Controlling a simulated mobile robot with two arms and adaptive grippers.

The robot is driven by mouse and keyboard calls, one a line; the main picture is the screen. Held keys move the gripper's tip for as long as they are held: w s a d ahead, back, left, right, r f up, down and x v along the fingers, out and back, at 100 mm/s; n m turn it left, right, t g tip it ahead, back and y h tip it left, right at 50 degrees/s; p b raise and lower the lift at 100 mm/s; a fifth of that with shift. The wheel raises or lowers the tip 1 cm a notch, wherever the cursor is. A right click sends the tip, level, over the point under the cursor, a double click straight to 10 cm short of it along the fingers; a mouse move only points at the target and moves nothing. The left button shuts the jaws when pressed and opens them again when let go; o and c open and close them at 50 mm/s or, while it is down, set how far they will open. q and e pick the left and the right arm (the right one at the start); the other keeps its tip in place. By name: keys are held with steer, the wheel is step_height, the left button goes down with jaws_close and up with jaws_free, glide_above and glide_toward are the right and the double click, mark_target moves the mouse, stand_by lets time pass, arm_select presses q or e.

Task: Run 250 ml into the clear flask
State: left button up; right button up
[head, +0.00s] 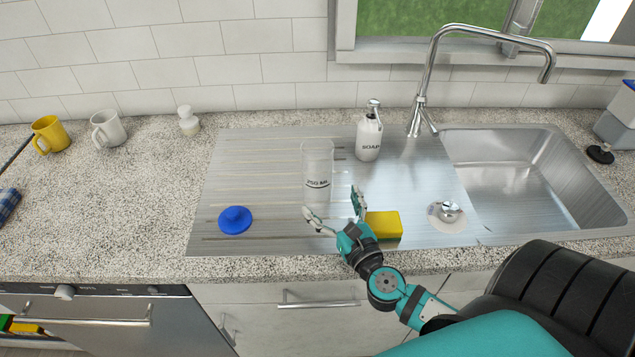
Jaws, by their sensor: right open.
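The clear flask (318,165) stands upright on the ribbed drainboard and carries a "250 ML" mark with a dark line. I cannot make out any water in it. My right gripper (332,200) is open and empty just in front of the flask's base, with its fingers spread apart. I cannot tell if a fingertip touches the flask. The chrome faucet (427,75) rises behind the drainboard, and its spout reaches right over the sink basin (520,170). No water stream shows. My left gripper is not in view.
A yellow sponge (384,225) lies right beside my right gripper. A soap bottle (369,135) stands behind, right of the flask. A blue lid-like piece (235,219) lies left on the drainboard (255,165). A drain strainer (448,213) sits near the basin. Mugs (108,129) stand far left.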

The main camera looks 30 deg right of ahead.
mark_target(324, 189)
steer(key=w, duration=0.1)
steer(key=w+p, duration=0.1)
steer(key=w, duration=0.1)
steer(key=w+d, duration=0.1)
steer(key=w, duration=0.1)
steer(key=shift+r, duration=0.35)
steer(key=shift+w+d+f+p, duration=0.15)
steer(key=shift+w+p, duration=0.3)
steer(key=shift+w, duration=0.7)
steer(key=shift+w+f, duration=0.1)
steer(key=shift+w, duration=0.15)
steer(key=shift+s, duration=0.1)
steer(key=shift+c, duration=0.4)
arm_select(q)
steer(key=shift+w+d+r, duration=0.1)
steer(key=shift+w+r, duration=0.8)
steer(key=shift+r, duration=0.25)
arm_select(e)
steer(key=c, duration=1.2)
steer(key=shift+c, duration=0.2)
